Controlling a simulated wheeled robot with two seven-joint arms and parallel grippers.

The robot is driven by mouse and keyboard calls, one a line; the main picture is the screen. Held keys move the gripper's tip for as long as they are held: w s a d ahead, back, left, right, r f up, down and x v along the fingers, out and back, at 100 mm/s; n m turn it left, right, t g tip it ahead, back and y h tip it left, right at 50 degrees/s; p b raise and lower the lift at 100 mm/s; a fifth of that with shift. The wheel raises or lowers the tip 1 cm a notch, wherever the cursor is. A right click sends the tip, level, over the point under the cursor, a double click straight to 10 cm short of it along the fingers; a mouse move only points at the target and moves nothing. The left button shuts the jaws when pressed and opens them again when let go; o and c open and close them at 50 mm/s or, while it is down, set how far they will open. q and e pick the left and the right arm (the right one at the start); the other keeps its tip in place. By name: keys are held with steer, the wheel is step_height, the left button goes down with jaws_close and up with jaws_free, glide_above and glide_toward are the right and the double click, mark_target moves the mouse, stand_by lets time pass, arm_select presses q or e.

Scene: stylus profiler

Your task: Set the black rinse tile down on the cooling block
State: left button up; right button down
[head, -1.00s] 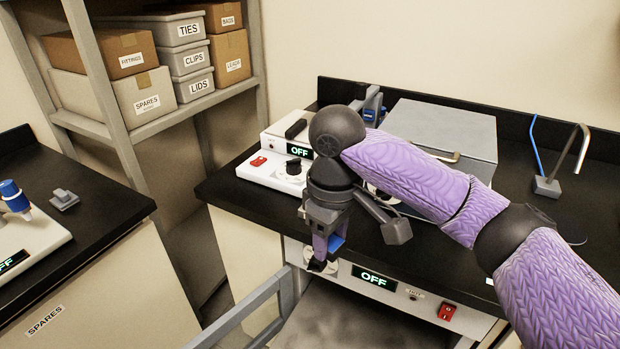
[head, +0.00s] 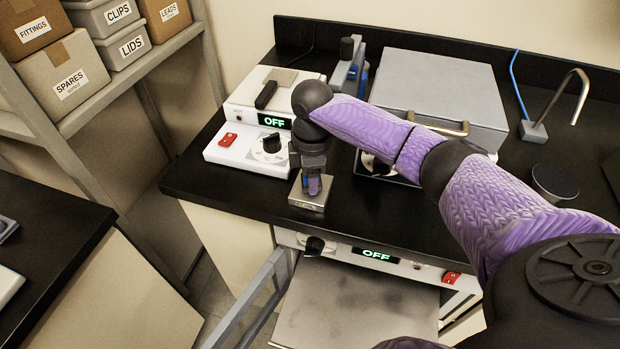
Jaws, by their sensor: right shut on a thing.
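My right gripper (head: 313,190) points down and is shut, its fingertips just over a small square metal block (head: 306,203). This block looks like the cooling block and lies flat near the counter's front edge. The black rinse tile is not clearly seen; what the jaws hold is hidden by the fingers and wrist. I cannot tell whether the held thing touches the block. My left gripper is not in view.
A white hotplate unit (head: 240,150) reading OFF stands left of the gripper. A grey lidded box (head: 440,95) stands behind my arm.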

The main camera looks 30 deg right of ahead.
steer(key=shift+f, duration=0.25)
steer(key=shift+c, duration=0.7)
jaws_free()
step_height(320, 180, up, 12)
steer(key=p, duration=0.4)
steer(key=shift+r, duration=0.1)
